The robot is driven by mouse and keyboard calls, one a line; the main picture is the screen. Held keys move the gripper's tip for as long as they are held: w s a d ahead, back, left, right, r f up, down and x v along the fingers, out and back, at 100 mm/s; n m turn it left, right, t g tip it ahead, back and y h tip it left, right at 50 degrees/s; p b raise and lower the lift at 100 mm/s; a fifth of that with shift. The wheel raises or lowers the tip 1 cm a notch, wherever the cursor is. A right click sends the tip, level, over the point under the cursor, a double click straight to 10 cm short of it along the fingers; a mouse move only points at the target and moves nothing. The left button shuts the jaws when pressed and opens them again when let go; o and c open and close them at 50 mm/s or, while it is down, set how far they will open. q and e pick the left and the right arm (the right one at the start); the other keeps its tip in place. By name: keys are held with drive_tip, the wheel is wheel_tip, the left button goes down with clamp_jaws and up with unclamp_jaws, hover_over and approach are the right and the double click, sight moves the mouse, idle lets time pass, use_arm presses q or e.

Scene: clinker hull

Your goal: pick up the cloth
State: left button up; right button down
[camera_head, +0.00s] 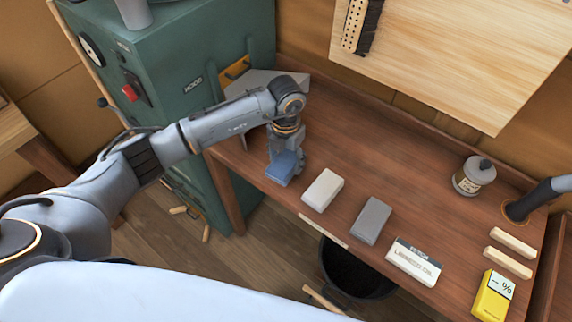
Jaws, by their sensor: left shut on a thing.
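A folded blue cloth (281,169) is at the left end of the wooden bench, near its front edge. My left gripper (284,153) points down over it and is shut on it. The fingertips are partly hidden by the cloth and the wrist. I cannot tell whether the cloth touches the bench top. My right gripper is not in view.
Along the bench (400,160) lie a white block (322,189), a grey block (371,221), a linseed oil box (413,262), a yellow meter (493,296) and two wooden sticks (511,252). A jar (473,177) stands further back. A green machine (190,110) stands left.

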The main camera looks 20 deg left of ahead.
use_arm(q)
drive_tip(key=s+r, duration=0.1)
drive_tip(key=s+r+b, duration=0.1)
drive_tip(key=s+r, duration=0.2)
drive_tip(key=r, duration=0.1)
drive_tip(key=shift+s+d+b, duration=0.15)
drive_tip(key=shift+d+b, duration=0.1)
drive_tip(key=shift+b, duration=0.15)
drive_tip(key=s+r+b, duration=0.2)
drive_tip(key=s+r, duration=0.3)
drive_tip(key=s, duration=0.4)
drive_tip(key=shift+s+d, duration=0.35)
drive_tip(key=shift+d, duration=0.1)
drive_tip(key=o, duration=0.6)
drive_tip(key=c, duration=0.5)
